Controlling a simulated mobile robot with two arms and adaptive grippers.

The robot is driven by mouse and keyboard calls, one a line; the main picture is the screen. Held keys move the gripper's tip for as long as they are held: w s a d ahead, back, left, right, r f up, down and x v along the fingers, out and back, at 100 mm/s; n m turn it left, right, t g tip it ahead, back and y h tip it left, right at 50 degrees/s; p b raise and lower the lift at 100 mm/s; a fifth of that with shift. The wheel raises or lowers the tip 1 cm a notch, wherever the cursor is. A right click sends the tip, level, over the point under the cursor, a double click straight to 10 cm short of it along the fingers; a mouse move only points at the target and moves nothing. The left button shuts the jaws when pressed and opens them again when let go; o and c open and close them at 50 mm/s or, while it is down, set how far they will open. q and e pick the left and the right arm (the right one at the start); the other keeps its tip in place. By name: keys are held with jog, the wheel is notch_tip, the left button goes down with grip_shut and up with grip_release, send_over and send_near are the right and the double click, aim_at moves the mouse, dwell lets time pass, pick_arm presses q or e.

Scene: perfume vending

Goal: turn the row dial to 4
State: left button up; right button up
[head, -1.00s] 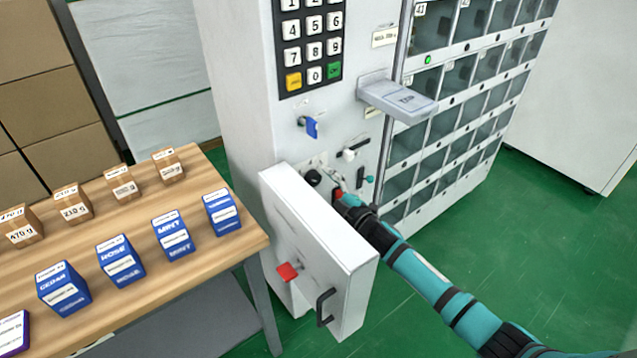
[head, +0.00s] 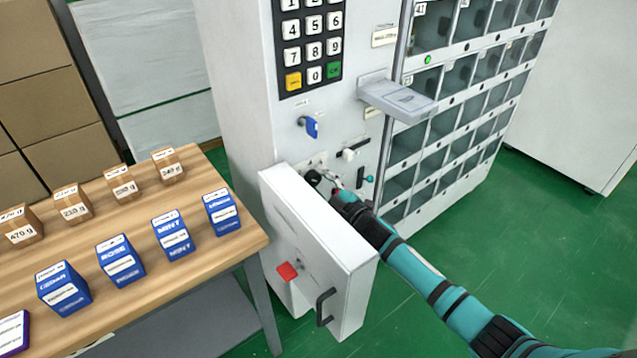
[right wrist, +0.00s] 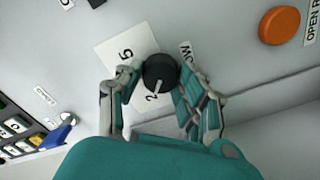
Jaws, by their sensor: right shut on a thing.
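The row dial (right wrist: 160,73) is a round black knob with a light pointer line, on a white label plate (right wrist: 112,55) with the digits 5 and 2 showing; other digits are hidden. In the right wrist view my right gripper (right wrist: 155,90) has one finger on each side of the dial and is shut on it. In the head view the dial (head: 314,177) is a small dark knob on the vending machine front, with my right gripper (head: 332,184) at it. My left gripper is not in view.
An open white door panel (head: 318,255) with a red part and black handle stands close to my right arm. A grey scale-like shelf (head: 398,98) juts out above. An orange button (right wrist: 279,26) is beside the dial. A wooden table (head: 205,262) holds boxes at left.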

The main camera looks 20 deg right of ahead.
jog(key=m+p, duration=0.2)
jog(key=m, duration=0.4)
jog(key=shift+m+p, duration=0.35)
jog(key=shift+m, duration=0.05)
jog(key=shift+f+m, duration=0.1)
jog(key=shift+m, duration=1.4)
jog(key=o, duration=1.2)
jog(key=shift+c, duration=0.2)
